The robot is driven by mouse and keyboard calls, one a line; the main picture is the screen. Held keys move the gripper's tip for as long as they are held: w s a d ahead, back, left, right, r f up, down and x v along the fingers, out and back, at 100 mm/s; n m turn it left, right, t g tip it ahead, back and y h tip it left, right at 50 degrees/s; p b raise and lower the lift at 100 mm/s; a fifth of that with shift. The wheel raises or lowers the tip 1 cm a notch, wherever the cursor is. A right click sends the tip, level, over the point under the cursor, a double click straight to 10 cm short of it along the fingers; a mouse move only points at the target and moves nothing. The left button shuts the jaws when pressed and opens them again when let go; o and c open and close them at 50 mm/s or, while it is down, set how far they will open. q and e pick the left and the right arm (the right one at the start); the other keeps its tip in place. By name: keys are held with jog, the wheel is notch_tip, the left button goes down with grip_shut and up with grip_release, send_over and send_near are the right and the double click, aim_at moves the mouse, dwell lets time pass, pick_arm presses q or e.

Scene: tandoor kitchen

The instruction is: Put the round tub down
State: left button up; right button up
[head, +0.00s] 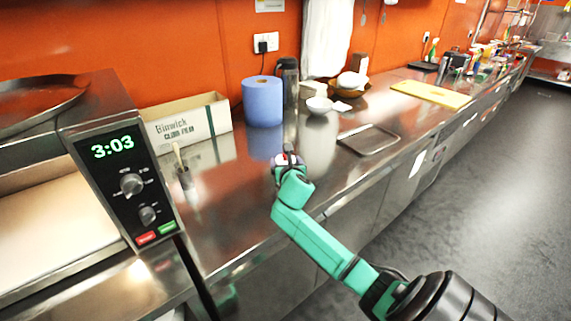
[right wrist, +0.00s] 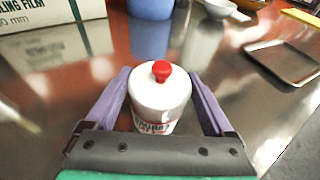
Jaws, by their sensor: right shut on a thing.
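The round tub (right wrist: 158,97) is white with a red knob on top and dark and red print on its front. In the right wrist view it stands between the two purple fingers of my right gripper (right wrist: 165,105). My right gripper (head: 288,158) is shut on the tub over the steel counter (head: 235,200). In the head view the gripper mostly hides the tub. The tub's base is hidden, so I cannot tell whether it touches the counter. My left gripper is not in view.
A blue paper roll (head: 263,102) and a cling film box (head: 187,125) stand behind the gripper. A steel tray (head: 369,140) lies to the right, with a white bowl (head: 319,105) behind it. A brush pot (head: 184,177) stands left. Bare counter surrounds the gripper.

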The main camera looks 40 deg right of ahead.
jog(key=o, duration=1.4)
jog(key=shift+f, duration=0.1)
jog(key=v, duration=1.2)
